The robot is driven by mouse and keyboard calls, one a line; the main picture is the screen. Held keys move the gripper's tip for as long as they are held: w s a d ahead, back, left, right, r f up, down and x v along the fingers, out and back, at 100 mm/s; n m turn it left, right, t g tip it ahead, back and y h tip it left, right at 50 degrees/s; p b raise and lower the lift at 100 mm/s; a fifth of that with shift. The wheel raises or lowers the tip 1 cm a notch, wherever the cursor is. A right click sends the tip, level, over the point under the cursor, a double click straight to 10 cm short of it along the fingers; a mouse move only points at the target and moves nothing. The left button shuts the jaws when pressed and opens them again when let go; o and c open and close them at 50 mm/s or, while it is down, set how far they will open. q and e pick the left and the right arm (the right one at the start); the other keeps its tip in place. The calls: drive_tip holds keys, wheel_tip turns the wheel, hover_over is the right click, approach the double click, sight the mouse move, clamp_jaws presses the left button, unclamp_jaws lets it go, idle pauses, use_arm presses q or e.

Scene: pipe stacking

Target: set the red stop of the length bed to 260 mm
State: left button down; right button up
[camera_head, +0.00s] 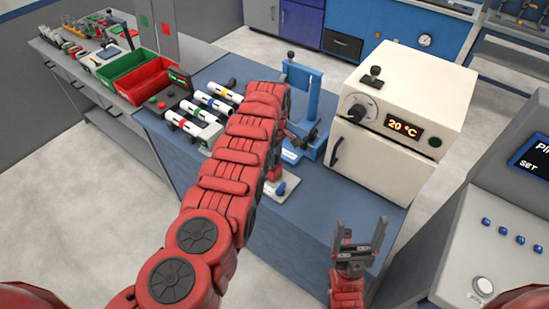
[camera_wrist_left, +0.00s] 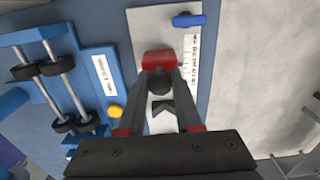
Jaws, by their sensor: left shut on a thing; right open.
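The length bed (camera_head: 292,183) is a light plate with a blue lever on the bench, partly hidden by my left arm. In the left wrist view the bed (camera_wrist_left: 145,25) shows its blue lever (camera_wrist_left: 188,20) and a printed scale (camera_wrist_left: 190,55), too small to read. The red stop (camera_wrist_left: 158,58) sits across the plate, with a black knob (camera_wrist_left: 161,84) just below it in the picture. My left gripper (camera_wrist_left: 160,76) is shut on the stop's knob. In the head view my left arm hides its fingertips. My right gripper (camera_head: 361,232) is open and empty, at the bench's near right.
A blue stand (camera_head: 303,90) with rollers (camera_wrist_left: 68,123) stands beside the bed. A white oven (camera_head: 400,115) reading 20 °C stands to the right. Banded pipes (camera_head: 215,103), a red bin (camera_head: 143,80) and a green bin (camera_head: 122,64) lie left. The bench front is clear.

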idle(0.9)
use_arm(q)
drive_tip(key=shift+d+r+p, duration=0.15)
drive_tip(key=shift+p, duration=0.2)
drive_tip(key=d+p, duration=0.1)
drive_tip(key=s+p, duration=0.1)
drive_tip(key=p, duration=0.1)
drive_tip(key=shift+s+d+f, duration=0.2)
drive_tip(key=shift+d, duration=0.15)
drive_tip(key=c, duration=1)
unclamp_jaws()
drive_tip(key=o, duration=0.4)
drive_tip(key=shift+r, duration=0.1)
